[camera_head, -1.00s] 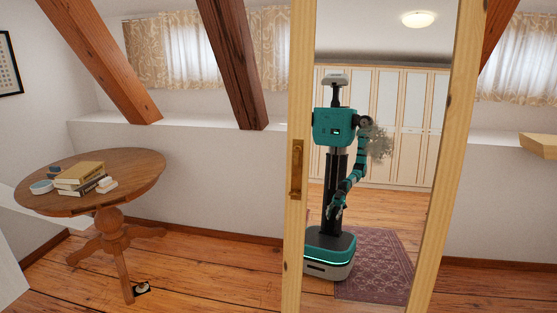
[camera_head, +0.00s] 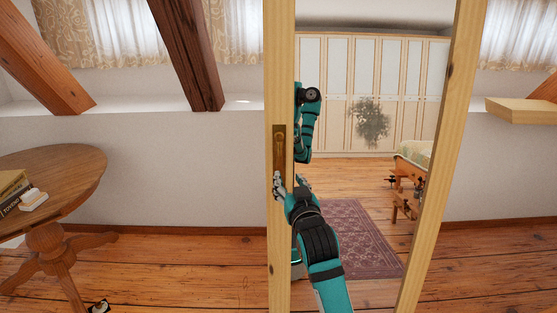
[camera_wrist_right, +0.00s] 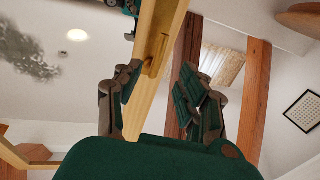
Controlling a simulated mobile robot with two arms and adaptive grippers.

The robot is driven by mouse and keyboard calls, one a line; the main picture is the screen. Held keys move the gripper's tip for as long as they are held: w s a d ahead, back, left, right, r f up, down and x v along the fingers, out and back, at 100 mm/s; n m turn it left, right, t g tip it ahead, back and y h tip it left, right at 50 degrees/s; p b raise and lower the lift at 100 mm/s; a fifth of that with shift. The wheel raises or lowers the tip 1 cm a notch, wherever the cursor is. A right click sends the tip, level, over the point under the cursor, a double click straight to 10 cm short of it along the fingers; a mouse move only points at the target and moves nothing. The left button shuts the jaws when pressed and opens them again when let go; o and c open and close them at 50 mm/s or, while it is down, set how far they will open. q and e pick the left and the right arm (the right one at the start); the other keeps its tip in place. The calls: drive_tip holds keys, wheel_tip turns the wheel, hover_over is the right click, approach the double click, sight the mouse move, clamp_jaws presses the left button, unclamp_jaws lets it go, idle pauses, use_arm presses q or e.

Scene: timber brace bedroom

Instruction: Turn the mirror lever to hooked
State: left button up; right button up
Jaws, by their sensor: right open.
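The mirror (camera_head: 350,230) stands upright in a pale wooden frame, with a brass mirror lever (camera_head: 279,150) on its left post. My right gripper (camera_head: 282,186) is at the lower end of the lever plate in the head view. In the right wrist view the right gripper (camera_wrist_right: 160,82) is open, with one finger on each side of the frame post. The lever (camera_wrist_right: 157,55) shows just beyond the fingertips there; I cannot tell whether a finger touches it. My left gripper is not in view.
A round wooden table (camera_head: 60,170) with books (camera_head: 14,190) stands at the left. A pale shelf (camera_head: 520,110) juts from the right. Sloping timber braces (camera_head: 190,60) stand behind. The mirror reflects my arm, wardrobes and a rug.

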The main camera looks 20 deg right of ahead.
sight(280, 163)
drive_tip(key=w, duration=1)
drive_tip(key=shift+w+d, duration=0.15)
drive_tip(key=shift+d, duration=0.25)
drive_tip(key=shift+w+d+f, duration=0.1)
drive_tip(key=shift+w, duration=0.5)
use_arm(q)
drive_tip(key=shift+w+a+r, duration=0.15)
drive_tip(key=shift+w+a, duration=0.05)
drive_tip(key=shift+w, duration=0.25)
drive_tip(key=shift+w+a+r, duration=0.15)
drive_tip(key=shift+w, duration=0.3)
use_arm(e)
drive_tip(key=shift+w, duration=0.1)
clamp_jaws()
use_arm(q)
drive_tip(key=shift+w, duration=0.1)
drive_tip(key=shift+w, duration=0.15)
use_arm(e)
drive_tip(key=shift+w+f, duration=0.15)
